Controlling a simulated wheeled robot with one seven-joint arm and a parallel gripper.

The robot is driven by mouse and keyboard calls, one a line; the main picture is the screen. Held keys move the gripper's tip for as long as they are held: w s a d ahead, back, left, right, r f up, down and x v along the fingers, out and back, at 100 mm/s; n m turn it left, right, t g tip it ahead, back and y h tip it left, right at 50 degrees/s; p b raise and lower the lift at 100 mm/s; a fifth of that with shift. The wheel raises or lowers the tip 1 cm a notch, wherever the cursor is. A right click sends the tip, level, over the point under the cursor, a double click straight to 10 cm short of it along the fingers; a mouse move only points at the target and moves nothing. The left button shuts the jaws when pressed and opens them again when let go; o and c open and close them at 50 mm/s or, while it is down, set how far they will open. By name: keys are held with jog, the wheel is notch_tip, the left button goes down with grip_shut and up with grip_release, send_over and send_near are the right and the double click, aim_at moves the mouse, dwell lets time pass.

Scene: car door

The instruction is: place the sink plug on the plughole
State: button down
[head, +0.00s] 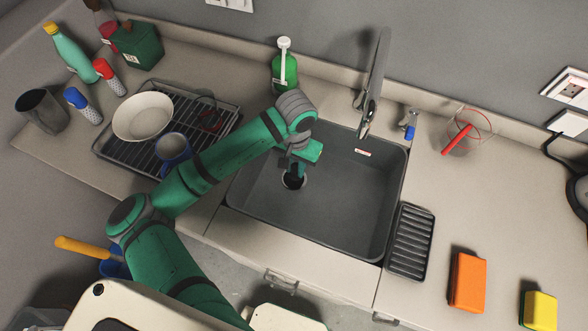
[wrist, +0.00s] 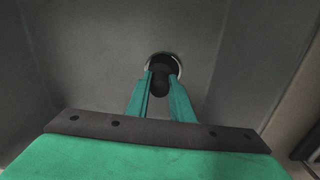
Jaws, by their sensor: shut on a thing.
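The grey sink (head: 345,215) is set in the counter, with the plughole (head: 303,184) in the left part of its floor. My gripper (head: 296,170) is down inside the sink, pointing at the plughole. In the wrist view my gripper (wrist: 161,76) is shut on a dark piece, the sink plug (wrist: 160,88), held between the green fingertips. The pale rim of the plughole (wrist: 181,65) shows just beyond the fingertips, around the dark plug. I cannot tell whether the plug touches the plughole. In the head view the plug is mostly hidden by my gripper.
A faucet (head: 373,85) rises behind the sink. A green soap bottle (head: 285,70) stands at its back left. A dish rack (head: 205,122) with a white bowl (head: 143,117) and blue mug (head: 173,150) is left. A ribbed tray (head: 410,242) and orange sponge (head: 467,283) lie right.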

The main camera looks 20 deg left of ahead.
aim_at(294, 171)
jog(key=shift+w+a+f, duration=0.4)
jog(key=shift+w+f, duration=0.05)
jog(key=shift+f, duration=0.25)
jog(key=shift+w+f, duration=0.1)
jog(key=shift+f, duration=1.5)
jog(key=shift+f, duration=0.2)
jog(key=c, duration=1.6)
grip_release()
jog(key=shift+o, duration=0.2)
notch_tip(294, 171, up, 12)
jog(key=shift+r, duration=0.2)
